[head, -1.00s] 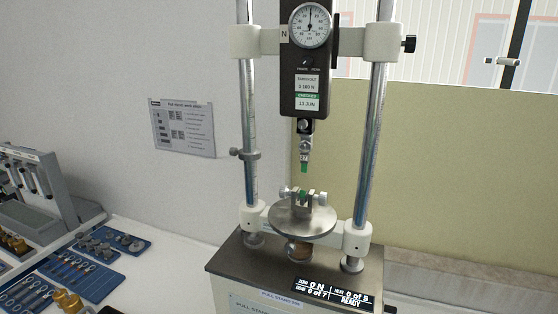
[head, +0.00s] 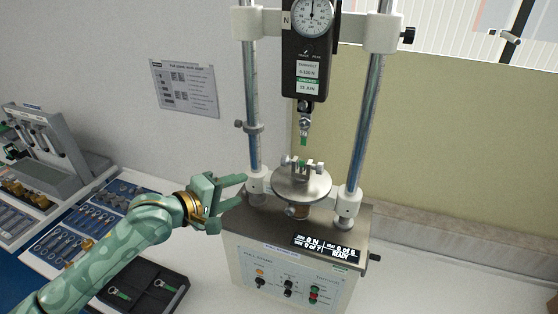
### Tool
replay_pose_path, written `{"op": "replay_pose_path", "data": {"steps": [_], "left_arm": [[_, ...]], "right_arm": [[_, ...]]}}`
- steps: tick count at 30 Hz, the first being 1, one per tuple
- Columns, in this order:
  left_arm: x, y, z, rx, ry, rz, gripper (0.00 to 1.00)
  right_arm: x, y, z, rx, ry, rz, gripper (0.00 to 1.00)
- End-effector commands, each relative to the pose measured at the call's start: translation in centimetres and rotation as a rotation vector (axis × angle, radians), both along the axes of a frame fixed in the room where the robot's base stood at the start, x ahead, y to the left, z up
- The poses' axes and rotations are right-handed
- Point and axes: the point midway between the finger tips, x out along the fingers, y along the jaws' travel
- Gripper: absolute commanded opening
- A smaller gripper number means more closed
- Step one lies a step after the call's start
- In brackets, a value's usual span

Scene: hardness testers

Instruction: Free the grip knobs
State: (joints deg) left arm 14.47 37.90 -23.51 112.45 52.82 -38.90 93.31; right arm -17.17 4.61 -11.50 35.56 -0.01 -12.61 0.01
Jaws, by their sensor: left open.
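A pull stand with two columns fills the middle of the head view. Its lower grip (head: 303,170) sits on a round metal plate (head: 312,185), with a small silver knob on the left (head: 288,161) and one on the right (head: 320,168). A green piece shows between the jaws. The upper grip (head: 304,121) hangs from the force gauge (head: 310,60) and has a green tip below it, apart from the lower grip. My left gripper (head: 243,191) is open and empty, left of the plate beside the left column's foot. My right gripper is out of view.
The stand's front panel (head: 290,279) carries buttons and switches; its display (head: 326,247) reads 0 N and READY. A black tray (head: 140,292) with green-ended pieces lies at lower left. Blue tool trays (head: 92,222) and a grey rack (head: 50,150) stand further left.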

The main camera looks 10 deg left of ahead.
Motion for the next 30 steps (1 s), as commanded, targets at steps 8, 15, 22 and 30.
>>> {"op": "replay_pose_path", "data": {"steps": [8,15,22,30], "left_arm": [[2.9,0.3,2.1,-0.208,0.068,0.046,0.5],[7.3,-2.8,0.8,-0.205,0.067,0.045,0.5],[11.8,-5.9,-0.7,-0.2,0.066,0.045,0.5],[14.5,-7.7,-1.6,-0.198,0.066,0.045,0.5]], "right_arm": [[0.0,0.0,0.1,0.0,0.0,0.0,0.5],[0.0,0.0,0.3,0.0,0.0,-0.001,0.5],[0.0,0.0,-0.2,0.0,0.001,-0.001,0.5],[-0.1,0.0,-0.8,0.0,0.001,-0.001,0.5]]}}
